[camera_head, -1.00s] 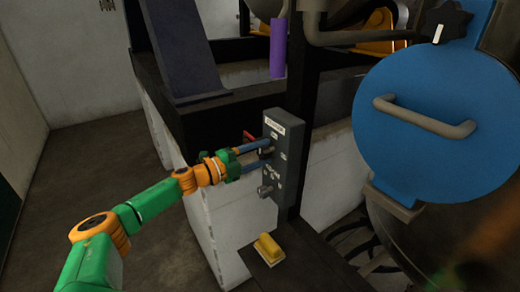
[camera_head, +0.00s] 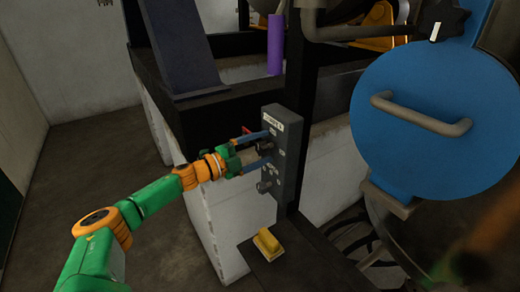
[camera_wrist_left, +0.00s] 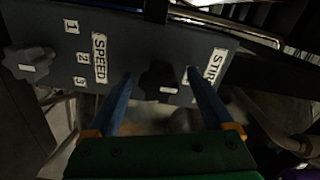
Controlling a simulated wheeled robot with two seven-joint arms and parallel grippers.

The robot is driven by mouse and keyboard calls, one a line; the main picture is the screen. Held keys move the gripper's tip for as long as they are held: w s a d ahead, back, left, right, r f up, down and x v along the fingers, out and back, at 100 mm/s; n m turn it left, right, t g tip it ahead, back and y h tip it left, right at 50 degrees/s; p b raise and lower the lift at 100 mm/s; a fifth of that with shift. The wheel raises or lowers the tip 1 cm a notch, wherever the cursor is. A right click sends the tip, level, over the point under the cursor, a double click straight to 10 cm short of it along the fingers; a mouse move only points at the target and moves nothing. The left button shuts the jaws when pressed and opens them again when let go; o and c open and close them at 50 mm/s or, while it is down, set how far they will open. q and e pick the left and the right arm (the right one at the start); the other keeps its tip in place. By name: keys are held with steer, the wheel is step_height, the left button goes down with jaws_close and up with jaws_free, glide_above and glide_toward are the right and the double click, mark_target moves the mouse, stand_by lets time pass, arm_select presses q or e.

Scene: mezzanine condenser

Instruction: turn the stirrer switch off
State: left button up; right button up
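The grey control box (camera_head: 288,165) is fixed to a dark post in the head view. The black stirrer knob (camera_wrist_left: 158,80), with a pale mark, sits beside the "STIR" label (camera_wrist_left: 216,63) in the left wrist view. I see a gap at both sides of the knob in the wrist view. My right gripper is not seen.
A yellow block (camera_head: 267,242) lies on a dark ledge below the box. A large blue round door (camera_head: 425,130) with a grey handle is on the right. A purple cylinder (camera_head: 275,46) hangs above the box. Floor is open at left.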

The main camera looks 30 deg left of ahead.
mark_target(258, 151)
arm_select(q)
steer(key=shift+s+a+f, duration=0.15)
steer(key=shift+s, duration=0.1)
steer(key=b+v, duration=0.2)
steer(key=v, duration=0.3)
steer(key=shift+s, duration=0.15)
steer(key=shift+s+a, duration=0.2)
steer(key=shift+s, duration=0.35)
